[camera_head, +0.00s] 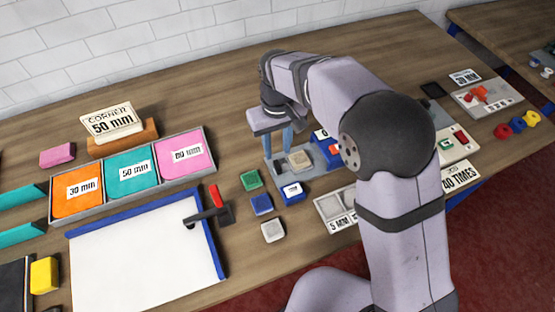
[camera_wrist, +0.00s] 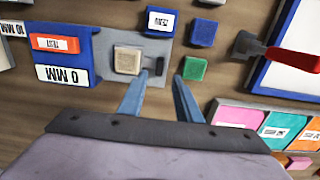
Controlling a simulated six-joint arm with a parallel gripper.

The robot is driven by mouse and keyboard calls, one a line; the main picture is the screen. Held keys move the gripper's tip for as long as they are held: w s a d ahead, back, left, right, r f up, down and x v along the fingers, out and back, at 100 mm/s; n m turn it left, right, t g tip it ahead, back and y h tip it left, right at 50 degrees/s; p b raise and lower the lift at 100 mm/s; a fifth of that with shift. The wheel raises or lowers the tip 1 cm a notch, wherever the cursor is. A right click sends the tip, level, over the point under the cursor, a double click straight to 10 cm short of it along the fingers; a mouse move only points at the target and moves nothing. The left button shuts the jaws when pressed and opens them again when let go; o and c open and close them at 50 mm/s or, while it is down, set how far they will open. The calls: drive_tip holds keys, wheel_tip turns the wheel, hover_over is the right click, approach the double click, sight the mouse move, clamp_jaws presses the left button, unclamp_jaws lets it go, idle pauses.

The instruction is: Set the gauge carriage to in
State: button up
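The gauge is a grey plate (camera_wrist: 150,46) with a beige square block (camera_wrist: 128,61), a small dark upright piece (camera_wrist: 160,66) and a blue housing (camera_wrist: 68,55) with an orange label and a "0 MM" tag. I cannot tell which part is the carriage. In the head view the beige block (camera_head: 300,160) also shows, with the blue housing (camera_head: 328,150) partly behind my arm. My gripper (camera_wrist: 160,88) is open and empty, its two blue fingers apart, near the plate's edge by the dark piece. In the head view my gripper (camera_head: 278,148) hangs over the plate's left end.
A green block (camera_head: 251,179), a blue block (camera_head: 261,204) and a pale block (camera_head: 273,230) lie left of the gauge. A labelled blue block (camera_head: 292,192) stands in front. A red-handled tool (camera_head: 209,212) lies by a blue-edged white board (camera_head: 140,260). A three-colour tray (camera_head: 208,150) is farther left.

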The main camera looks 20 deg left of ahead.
sight(278, 165)
drive_tip(key=shift+f+p, duration=1.05)
drive_tip(key=shift+f, duration=2.35)
clamp_jaws()
